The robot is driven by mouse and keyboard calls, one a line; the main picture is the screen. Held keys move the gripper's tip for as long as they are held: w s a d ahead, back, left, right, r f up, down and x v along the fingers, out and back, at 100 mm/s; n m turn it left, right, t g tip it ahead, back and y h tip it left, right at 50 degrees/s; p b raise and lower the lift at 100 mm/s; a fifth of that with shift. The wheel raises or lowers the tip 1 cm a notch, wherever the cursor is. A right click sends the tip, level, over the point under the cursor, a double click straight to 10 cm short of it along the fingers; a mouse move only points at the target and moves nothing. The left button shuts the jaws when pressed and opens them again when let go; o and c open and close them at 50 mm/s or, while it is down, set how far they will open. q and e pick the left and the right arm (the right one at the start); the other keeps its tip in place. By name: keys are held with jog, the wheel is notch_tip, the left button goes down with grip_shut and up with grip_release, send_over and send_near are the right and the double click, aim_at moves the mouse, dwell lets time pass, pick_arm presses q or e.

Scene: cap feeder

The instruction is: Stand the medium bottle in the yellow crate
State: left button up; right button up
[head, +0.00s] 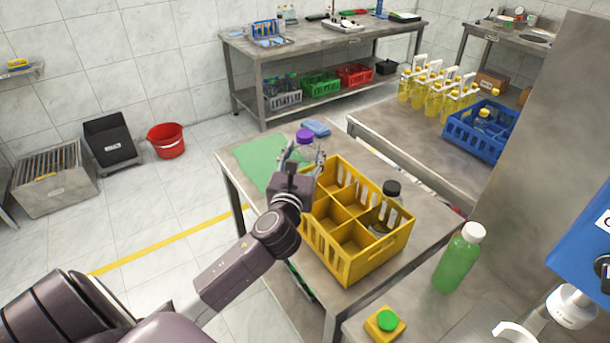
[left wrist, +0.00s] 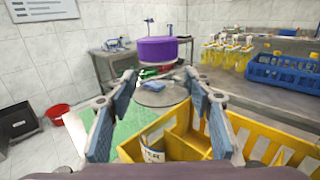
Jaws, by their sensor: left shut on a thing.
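A clear bottle with a purple cap (head: 305,136) is held upright in my left gripper (head: 305,160). In the left wrist view its purple cap (left wrist: 155,50) rises above the fingers, and the fingers of the gripper (left wrist: 157,105) stand on either side of its clear body. A white label shows low on it. The yellow crate (head: 345,262) stands on the metal table, just right of the gripper in the head view. The crate (left wrist: 270,135) has dividers. A black-capped bottle (head: 391,190) stands in its right part. The bottle's base is hidden in the head view. My right gripper is not in view.
A green mat (head: 246,160) and a blue cloth (head: 316,128) lie on the table. A green bottle with a white cap (head: 460,258) and a yellow box with a green button (head: 385,322) are in front. A blue crate (head: 460,135) and several yellow bottles stand behind.

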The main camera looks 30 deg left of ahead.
aim_at(304, 172)
pick_arm(q)
jog(key=shift+f, duration=0.9)
notch_tip(304, 172, down, 4)
jog(key=shift+r+b, duration=0.15)
jog(key=shift+b, duration=0.45)
jog(key=shift+f, duration=0.5)
jog(key=o, duration=1)
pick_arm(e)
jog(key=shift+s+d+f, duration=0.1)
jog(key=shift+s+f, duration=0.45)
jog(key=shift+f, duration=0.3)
